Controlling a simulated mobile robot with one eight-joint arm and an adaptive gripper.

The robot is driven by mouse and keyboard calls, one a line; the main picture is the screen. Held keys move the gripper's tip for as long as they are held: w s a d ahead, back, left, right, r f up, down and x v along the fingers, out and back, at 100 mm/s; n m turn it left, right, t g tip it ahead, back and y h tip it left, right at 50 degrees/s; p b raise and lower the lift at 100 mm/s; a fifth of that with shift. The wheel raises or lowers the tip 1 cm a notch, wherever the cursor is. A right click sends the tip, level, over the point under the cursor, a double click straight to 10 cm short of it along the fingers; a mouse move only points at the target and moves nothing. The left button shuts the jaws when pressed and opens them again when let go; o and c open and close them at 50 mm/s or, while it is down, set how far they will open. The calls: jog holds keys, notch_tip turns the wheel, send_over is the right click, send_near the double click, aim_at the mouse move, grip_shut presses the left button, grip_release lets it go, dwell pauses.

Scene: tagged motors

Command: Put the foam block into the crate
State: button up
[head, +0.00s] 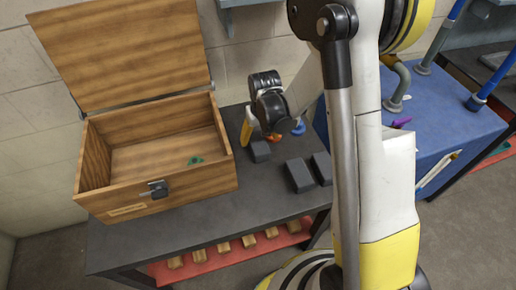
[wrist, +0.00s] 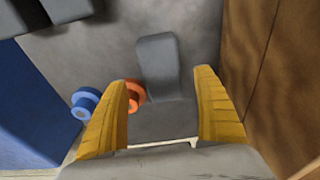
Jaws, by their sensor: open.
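A grey block (head: 260,152), which I take to be the foam block, lies on the dark table right of the crate. In the wrist view the grey block (wrist: 158,58) shows between and beyond my yellow fingertips. My gripper (head: 259,136) is open and points down over this block; in the wrist view its fingers (wrist: 162,92) stand apart with the block not clasped. Whether they touch it I cannot tell. The wooden crate (head: 170,195) stands on the left of the table with its lid raised. A small green item (head: 195,160) lies inside.
Two more dark grey blocks, one nearer (head: 299,176) and one farther right (head: 322,167), lie right of my gripper. An orange round part (wrist: 135,95) and a blue one (wrist: 85,102) are close by. A blue-topped bench (head: 445,125) stands at the right. The crate's wall is close beside my gripper.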

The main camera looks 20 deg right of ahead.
aim_at(258, 142)
jog(key=f, duration=0.1)
jog(key=f+b, duration=0.2)
jog(key=f, duration=0.1)
jog(key=shift+w+a+f, duration=0.1)
jog(key=shift+w+a, duration=0.05)
jog(key=shift+w, duration=0.2)
jog(key=c, duration=1)
